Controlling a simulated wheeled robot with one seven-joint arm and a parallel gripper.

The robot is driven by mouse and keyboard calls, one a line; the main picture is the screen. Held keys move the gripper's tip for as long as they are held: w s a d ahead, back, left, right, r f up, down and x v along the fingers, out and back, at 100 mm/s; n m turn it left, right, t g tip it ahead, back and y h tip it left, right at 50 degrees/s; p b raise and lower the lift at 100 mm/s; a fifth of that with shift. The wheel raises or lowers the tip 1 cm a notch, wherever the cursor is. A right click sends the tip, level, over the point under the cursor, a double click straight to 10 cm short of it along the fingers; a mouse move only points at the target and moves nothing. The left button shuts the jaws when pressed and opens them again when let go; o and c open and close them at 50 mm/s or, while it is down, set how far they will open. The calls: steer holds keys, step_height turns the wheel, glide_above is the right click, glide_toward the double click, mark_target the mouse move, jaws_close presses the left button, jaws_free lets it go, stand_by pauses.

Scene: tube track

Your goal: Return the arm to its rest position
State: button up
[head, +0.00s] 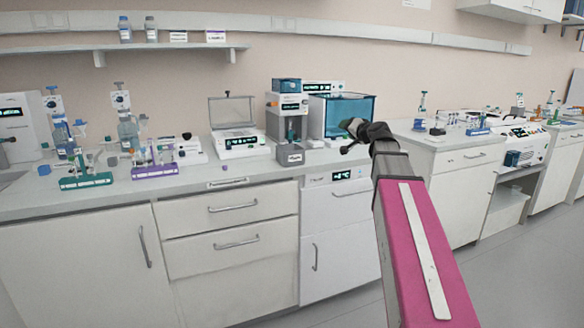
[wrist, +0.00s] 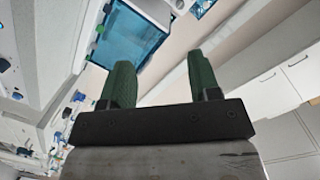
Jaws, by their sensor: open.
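My gripper (wrist: 160,82) shows in the wrist view with its two green fingers apart and nothing between them. In the head view my gripper (head: 352,133) is at the end of my raised arm, a little right of the middle. It is in front of the right end of the left lab bench and appears clear of the worktop. My pink arm link rises from the bottom of the head view. The fingertips are small and dark there.
The left bench (head: 225,175) carries a teal tube rack (head: 86,181), a purple rack (head: 155,171), a balance (head: 240,142) and a blue-windowed box (head: 345,112). A shelf (head: 160,48) hangs above. Another bench (head: 455,140) stands right. The floor (head: 500,270) at right is free.

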steer(key=s+a+f+n+g, duration=0.1)
steer(key=s+a+f+g, duration=0.1)
steer(key=f, duration=0.7)
steer(key=s+a+f+n+g, duration=0.1)
steer(key=s+a+f+g, duration=0.15)
steer(key=f, duration=0.75)
steer(key=s+d+f+n+g+h, duration=0.1)
steer(key=s+f+g+h, duration=0.2)
steer(key=s+f, duration=0.9)
steer(key=s+f+g+h, duration=0.3)
steer(key=s+f+g, duration=0.4)
steer(key=s+f, duration=0.5)
step_height(320, 180, down, 6)
steer(key=shift+s+d+f+n+g+h, duration=0.15)
steer(key=shift+s+d+n+g+h, duration=0.1)
steer(key=shift+d+n+g+h, duration=0.15)
